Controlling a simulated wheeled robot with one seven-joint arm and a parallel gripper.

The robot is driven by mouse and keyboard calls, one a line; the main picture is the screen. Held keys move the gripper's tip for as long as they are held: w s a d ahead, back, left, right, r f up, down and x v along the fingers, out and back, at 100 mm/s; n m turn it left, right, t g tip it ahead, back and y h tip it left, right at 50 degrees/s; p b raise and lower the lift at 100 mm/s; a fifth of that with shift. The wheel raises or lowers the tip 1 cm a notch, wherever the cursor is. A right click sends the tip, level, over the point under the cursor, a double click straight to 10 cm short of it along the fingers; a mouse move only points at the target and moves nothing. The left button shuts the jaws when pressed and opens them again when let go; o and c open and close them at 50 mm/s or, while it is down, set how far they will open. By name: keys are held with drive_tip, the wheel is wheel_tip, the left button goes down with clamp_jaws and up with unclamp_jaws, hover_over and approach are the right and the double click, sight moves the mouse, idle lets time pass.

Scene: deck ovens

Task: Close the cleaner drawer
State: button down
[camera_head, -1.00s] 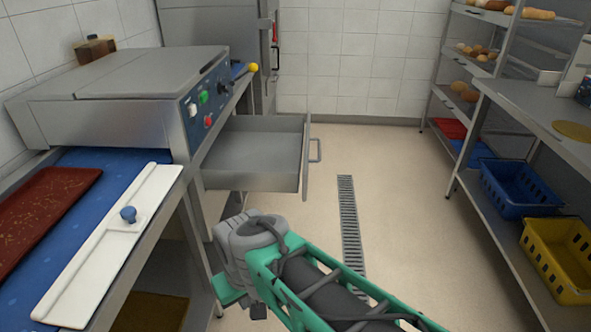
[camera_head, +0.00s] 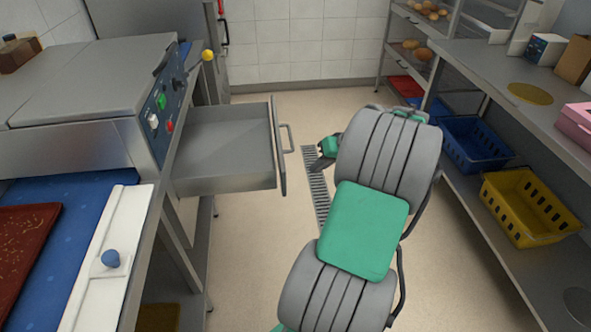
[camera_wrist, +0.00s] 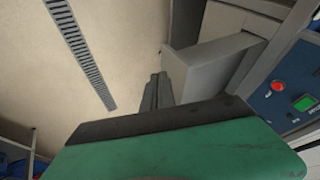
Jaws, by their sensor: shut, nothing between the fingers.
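The cleaner drawer (camera_head: 228,150) is pulled out from under the machine on the left in the head view. It looks empty, and its front panel with a bar handle (camera_head: 287,138) faces right. In the wrist view the drawer (camera_wrist: 215,68) shows at upper centre right. My gripper (camera_wrist: 157,84) is shut and empty there, its fingertips close to the drawer's front end; I cannot tell whether they touch. In the head view my arm reaches up the middle, to the right of the drawer, and the fingers are not clearly seen.
The machine (camera_head: 85,85) has a control panel with coloured buttons and a yellow-knobbed lever (camera_head: 207,55). A floor drain (camera_head: 315,190) runs right of the drawer. Blue (camera_head: 475,150) and yellow (camera_head: 525,205) crates sit on the right-hand shelf. The floor between is open.

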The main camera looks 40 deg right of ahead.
drive_tip(key=w+a+r+x, duration=0.1)
drive_tip(key=x, duration=0.9)
drive_tip(key=shift+a+f, duration=0.2)
drive_tip(key=shift+f, duration=0.15)
drive_tip(key=shift+w, duration=0.15)
